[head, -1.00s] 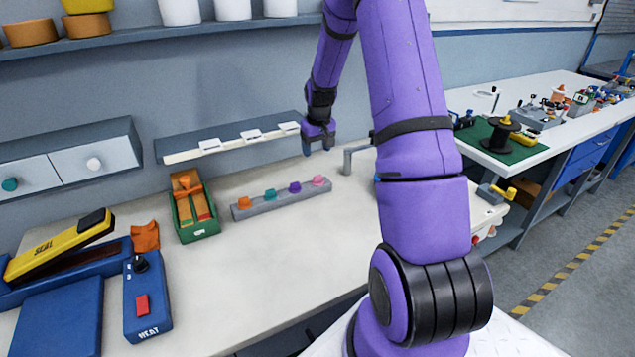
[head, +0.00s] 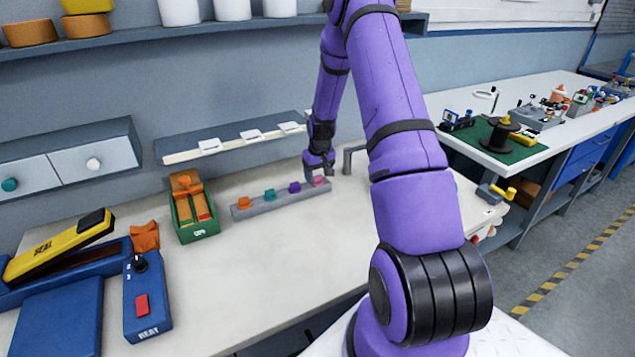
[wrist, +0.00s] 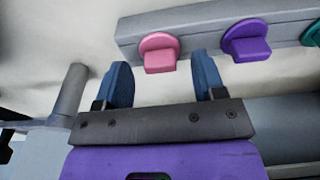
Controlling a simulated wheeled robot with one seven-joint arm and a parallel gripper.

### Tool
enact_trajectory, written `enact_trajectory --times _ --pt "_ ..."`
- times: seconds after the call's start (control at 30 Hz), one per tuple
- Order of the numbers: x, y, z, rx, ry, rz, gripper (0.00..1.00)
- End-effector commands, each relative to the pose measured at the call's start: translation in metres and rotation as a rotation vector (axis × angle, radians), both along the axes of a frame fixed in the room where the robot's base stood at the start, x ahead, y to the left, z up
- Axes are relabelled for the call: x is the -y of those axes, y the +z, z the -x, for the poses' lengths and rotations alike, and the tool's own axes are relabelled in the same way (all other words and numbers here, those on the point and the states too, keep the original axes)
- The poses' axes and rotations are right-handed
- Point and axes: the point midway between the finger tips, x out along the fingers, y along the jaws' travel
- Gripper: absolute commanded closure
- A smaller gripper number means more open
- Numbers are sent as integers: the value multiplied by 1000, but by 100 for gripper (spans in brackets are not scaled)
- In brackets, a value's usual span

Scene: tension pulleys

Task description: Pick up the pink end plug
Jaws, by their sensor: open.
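The pink end plug (head: 318,181) sits at the right end of a grey rack (head: 262,208) on the workbench. In the wrist view the pink end plug (wrist: 159,52) has a round flange and a block-shaped grip. My gripper (head: 318,172) is at the rack's right end, close to the plug. In the wrist view my gripper (wrist: 163,75) is open, its two blue fingers pointing at the rack. The plug lies just beyond the fingertips, between them in line, nearer the middle than either finger. I cannot tell whether anything touches.
A purple plug (wrist: 247,42) is to the right of the pink one in the wrist view. Teal (head: 270,195) and orange (head: 244,203) plugs share the rack. A grey post (head: 350,158) stands right of my gripper. A shelf (head: 235,140) overhangs behind. The bench front is clear.

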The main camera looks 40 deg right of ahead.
Motion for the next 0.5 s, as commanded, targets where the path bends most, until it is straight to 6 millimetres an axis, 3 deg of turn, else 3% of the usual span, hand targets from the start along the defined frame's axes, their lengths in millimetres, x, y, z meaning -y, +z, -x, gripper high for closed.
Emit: enact_trajectory --times 0.1,0.33,0.5 --pt "0 -13 -2 0 0 0 37" --pt "0 -15 -2 1 1 0 37" --pt "0 -15 -2 1 1 0 73"
